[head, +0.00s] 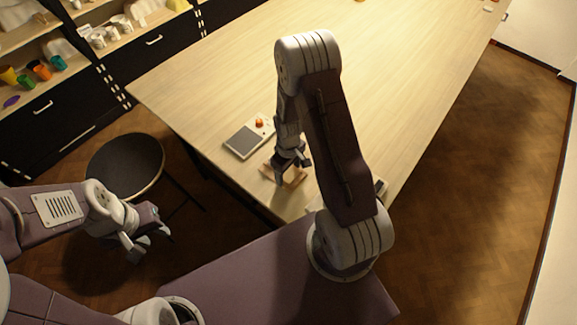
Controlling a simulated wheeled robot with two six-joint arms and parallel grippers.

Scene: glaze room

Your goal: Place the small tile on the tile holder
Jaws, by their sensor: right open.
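My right gripper (293,169) points down, open, over the near part of the table. A small light-wood piece (268,171) lies under and beside its fingers. It may be the tile holder, but the gripper covers much of it. I cannot make out the small tile for certain. My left gripper (146,238) is open and empty, low at the left, off the table and in front of the stool.
A scale-like device (243,141) with a grey plate lies left of my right gripper, an orange object (259,122) at its far end. A dark stool (125,163) stands left of the table (400,70). The table's far part is mostly clear. Shelves (110,38) hold cups.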

